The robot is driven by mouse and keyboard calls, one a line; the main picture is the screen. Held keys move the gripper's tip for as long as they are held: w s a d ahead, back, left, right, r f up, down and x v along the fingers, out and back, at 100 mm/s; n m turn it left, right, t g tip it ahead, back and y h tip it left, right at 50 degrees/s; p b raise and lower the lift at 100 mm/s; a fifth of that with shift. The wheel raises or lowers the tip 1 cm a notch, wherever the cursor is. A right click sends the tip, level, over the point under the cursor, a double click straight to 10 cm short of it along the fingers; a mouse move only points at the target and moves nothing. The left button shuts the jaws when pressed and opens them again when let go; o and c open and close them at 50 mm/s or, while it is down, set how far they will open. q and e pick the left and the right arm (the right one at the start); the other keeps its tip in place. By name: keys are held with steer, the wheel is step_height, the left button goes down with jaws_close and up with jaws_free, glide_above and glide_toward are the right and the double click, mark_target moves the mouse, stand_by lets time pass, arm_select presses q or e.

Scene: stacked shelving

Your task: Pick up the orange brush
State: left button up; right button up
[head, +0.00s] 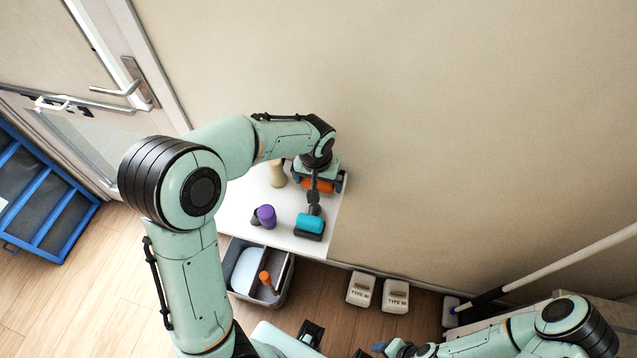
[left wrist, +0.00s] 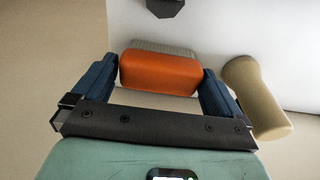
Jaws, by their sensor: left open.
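The orange brush (head: 321,186) lies on the white shelf top (head: 238,205) near its back right corner, partly hidden under my left gripper in the head view. In the left wrist view the orange brush (left wrist: 160,72) shows an orange block with a pale grey part behind it. My left gripper (left wrist: 160,80) is open, with one blue finger on each side of the orange block. I cannot tell whether the fingers touch it. My right gripper (head: 392,347) is low at the bottom of the head view, away from the shelf.
A beige bottle-shaped object (left wrist: 256,98) stands close beside one left finger. A purple object (head: 266,216) and a teal brush (head: 309,223) are also on the shelf top. A grey bin (head: 283,275) sits below. Two white boxes (head: 361,289) stand on the floor.

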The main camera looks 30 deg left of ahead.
arm_select(q)
steer(key=shift+f, duration=0.35)
steer(key=c, duration=0.7)
steer(key=shift+r, duration=0.15)
step_height(320, 180, up, 20)
steer(key=p, duration=0.2)
arm_select(e)
steer(key=w+r, duration=0.2)
steer(key=r, duration=0.1)
arm_select(q)
steer(key=o, duration=0.4)
steer(key=shift+c, duration=1.3)
